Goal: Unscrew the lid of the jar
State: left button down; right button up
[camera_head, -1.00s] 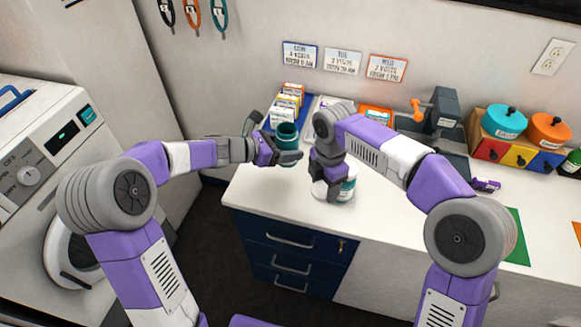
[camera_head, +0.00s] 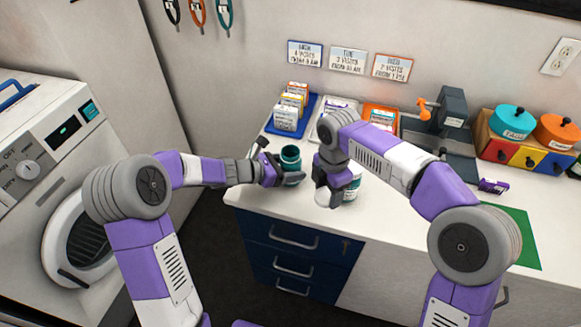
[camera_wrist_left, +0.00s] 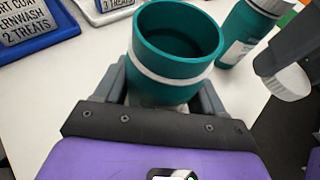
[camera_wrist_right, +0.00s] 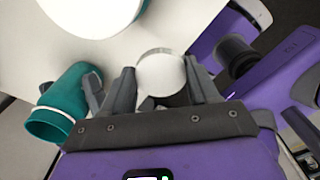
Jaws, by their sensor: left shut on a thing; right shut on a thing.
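The open teal jar (camera_head: 291,160) with a white band is between the fingers of my left gripper (camera_head: 280,177), which is shut on it. In the left wrist view the jar (camera_wrist_left: 168,64) has no lid, and its dark inside shows. It appears at the left of the right wrist view (camera_wrist_right: 58,108). My right gripper (camera_head: 322,190) is shut on a round white lid (camera_wrist_right: 162,72), held to the right of the jar and apart from it. The lid also shows in the left wrist view (camera_wrist_left: 290,85). Whether the jar touches the counter is unclear.
A teal container with a white label (camera_head: 353,184) stands close behind my right gripper. Behind are a blue tray of boxes (camera_head: 307,115), an orange tray (camera_head: 384,112) and a grey device (camera_head: 448,105). The counter (camera_head: 400,228) is clear at the front.

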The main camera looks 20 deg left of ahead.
pick_arm(q)
jog(key=shift+f, duration=0.15)
jog(key=shift+c, duration=0.5)
grip_release()
